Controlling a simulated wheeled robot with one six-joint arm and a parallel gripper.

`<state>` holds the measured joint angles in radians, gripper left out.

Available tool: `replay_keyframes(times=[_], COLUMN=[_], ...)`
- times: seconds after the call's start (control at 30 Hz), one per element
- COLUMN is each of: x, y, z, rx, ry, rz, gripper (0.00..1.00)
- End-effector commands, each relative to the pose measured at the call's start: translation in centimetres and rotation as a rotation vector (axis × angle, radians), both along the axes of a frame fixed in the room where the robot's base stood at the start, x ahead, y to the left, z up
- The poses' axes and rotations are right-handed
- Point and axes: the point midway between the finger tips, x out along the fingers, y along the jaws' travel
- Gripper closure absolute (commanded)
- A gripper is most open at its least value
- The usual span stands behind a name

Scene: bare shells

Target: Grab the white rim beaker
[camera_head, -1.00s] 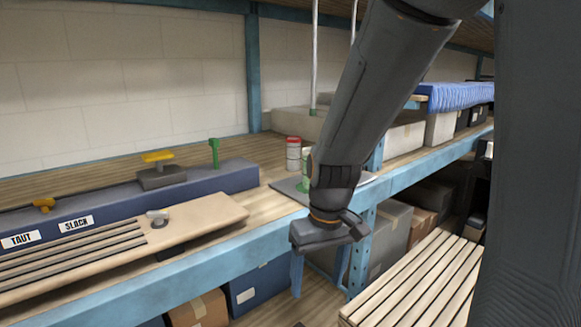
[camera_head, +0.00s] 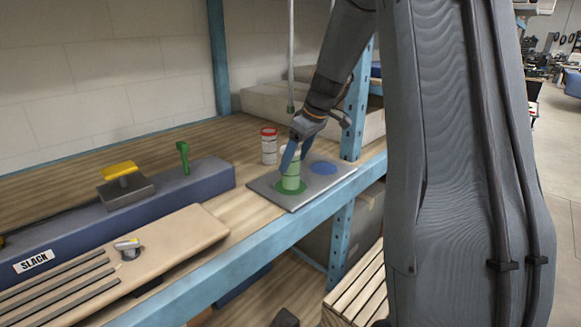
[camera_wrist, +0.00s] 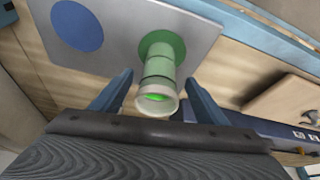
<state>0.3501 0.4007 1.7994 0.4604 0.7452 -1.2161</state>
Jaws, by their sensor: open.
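The white rim beaker (camera_head: 290,176) is a pale green cup with a white rim. It stands upright on the green spot (camera_head: 303,188) of a grey mat (camera_head: 333,180). In the wrist view the beaker (camera_wrist: 158,92) shows from above, its round white mouth closest to the camera and green inside. My gripper (camera_head: 293,158) is over it from above, partly covering its top in the head view. In the wrist view my gripper (camera_wrist: 158,85) is open, with one blue finger on each side of the beaker and gaps between. No contact shows.
A white can with a red lid (camera_head: 269,146) stands just left of the mat. The blue spot (camera_head: 324,168) on the mat is empty. A blue shelf post (camera_head: 355,110) rises behind. A navy block (camera_head: 120,215) and a tan board (camera_head: 165,245) lie to the left.

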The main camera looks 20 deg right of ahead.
Motion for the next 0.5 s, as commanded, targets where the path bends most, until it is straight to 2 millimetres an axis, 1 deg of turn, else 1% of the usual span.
replay_keyframes(times=[0.1,0.27,0.5], x=[0.3,0.7,2.1], y=[0.3,0.5,1.1], z=[-1.0,-1.7,-3.8], rx=[-0.001,-0.001,0.0], ry=[0.001,0.002,0.002], rz=[0.001,0.001,0.0], gripper=[0.32,0.32,0.32])
